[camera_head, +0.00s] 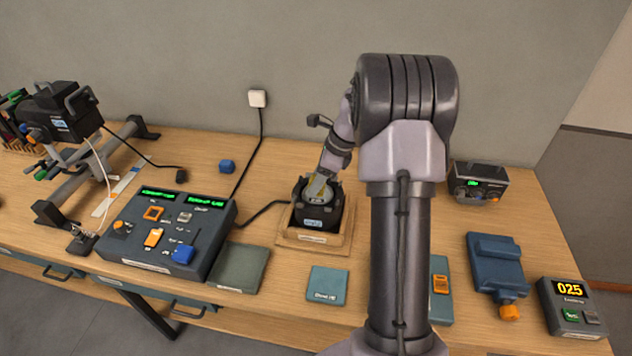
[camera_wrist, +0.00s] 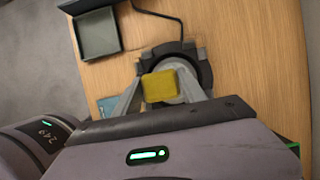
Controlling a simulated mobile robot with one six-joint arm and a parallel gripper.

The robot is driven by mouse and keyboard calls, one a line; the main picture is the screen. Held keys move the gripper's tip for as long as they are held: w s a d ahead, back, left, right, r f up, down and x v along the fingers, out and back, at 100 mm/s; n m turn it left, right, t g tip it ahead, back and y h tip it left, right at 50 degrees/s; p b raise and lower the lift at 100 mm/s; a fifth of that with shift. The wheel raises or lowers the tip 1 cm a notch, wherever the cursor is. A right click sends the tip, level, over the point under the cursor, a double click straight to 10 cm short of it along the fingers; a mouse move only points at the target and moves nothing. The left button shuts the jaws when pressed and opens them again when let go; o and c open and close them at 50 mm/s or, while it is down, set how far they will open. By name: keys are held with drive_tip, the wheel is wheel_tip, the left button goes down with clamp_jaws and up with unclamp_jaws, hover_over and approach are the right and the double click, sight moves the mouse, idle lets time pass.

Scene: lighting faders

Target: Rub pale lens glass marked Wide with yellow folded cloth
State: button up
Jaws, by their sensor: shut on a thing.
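The yellow folded cloth (camera_wrist: 160,86) is held between the fingers of my gripper (camera_wrist: 163,88) in the wrist view. My gripper is shut on it. Directly beyond the cloth is the pale round lens glass (camera_wrist: 188,86), set in a dark housing (camera_wrist: 205,66). In the head view the dark lens unit (camera_head: 325,222) sits upright on a wooden base, with its pale lens (camera_head: 318,192) facing up. My gripper (camera_head: 321,184) is right over the lens, and the cloth is a small yellow patch there. I cannot tell whether cloth and glass touch. A label on the unit is too small to read.
A control console (camera_head: 170,232) with green displays stands left of the wooden base (camera_head: 290,240). An open grey tray (camera_head: 240,268) and a teal cloth-like square (camera_head: 327,286) lie in front. A blue device (camera_head: 495,263) and a timer box (camera_head: 572,309) are at right. A cable runs behind.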

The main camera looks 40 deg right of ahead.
drive_tip(key=shift+r+p, duration=1.55)
drive_tip(key=shift+r, duration=0.75)
